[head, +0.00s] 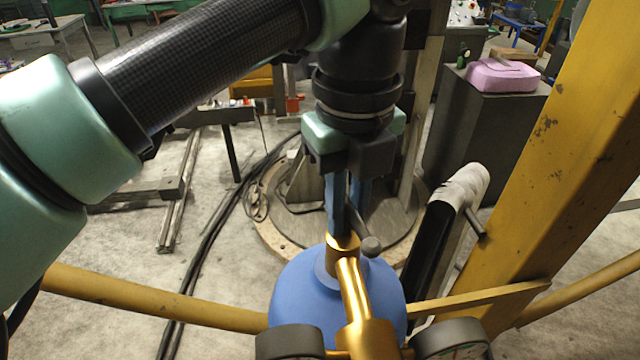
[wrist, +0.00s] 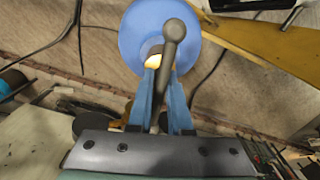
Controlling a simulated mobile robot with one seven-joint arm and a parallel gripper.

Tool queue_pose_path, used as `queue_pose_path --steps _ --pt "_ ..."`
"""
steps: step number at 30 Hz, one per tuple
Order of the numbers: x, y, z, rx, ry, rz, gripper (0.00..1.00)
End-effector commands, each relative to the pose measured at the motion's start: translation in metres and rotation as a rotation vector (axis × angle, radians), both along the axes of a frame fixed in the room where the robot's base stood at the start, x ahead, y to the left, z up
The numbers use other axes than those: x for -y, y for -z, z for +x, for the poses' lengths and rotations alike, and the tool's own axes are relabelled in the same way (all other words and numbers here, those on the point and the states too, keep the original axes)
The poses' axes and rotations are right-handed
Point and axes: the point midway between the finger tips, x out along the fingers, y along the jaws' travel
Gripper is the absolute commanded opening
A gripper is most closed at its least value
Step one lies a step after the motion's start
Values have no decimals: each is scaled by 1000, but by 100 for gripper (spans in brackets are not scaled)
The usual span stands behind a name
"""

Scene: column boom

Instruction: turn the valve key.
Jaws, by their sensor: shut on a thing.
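A blue gas cylinder (head: 300,290) stands upright below my arm. A brass valve (head: 352,290) sits on its top, with two dark round gauges (head: 290,342) in front. The grey valve key (head: 371,245) shows a rounded knob end beside the valve top. In the wrist view the key (wrist: 174,30) runs as a bar from the knob down between my blue fingers, over the cylinder's blue top. My gripper (head: 345,225) points down over the valve and is shut on the key. It also shows in the wrist view (wrist: 163,90). The fingers partly hide where key and valve meet.
A yellow post (head: 540,150) rises close on the right, and a yellow rail (head: 150,295) runs at cylinder height. A white-topped dark upright piece (head: 440,225) stands right of the cylinder. Dark cables (head: 215,240) lie on the floor. A dark cabinet (head: 480,140) bears a pink block (head: 502,76).

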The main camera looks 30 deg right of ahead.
Motion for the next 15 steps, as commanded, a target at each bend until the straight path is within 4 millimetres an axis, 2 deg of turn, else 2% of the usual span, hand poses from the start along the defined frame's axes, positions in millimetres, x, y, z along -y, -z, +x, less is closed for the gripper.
queue_pose_path --steps 9,10,15 --pt "0 -1 0 2 0 -2 0" --pt "0 -1 0 2 0 -2 19" --pt "0 -1 0 1 0 -1 47"
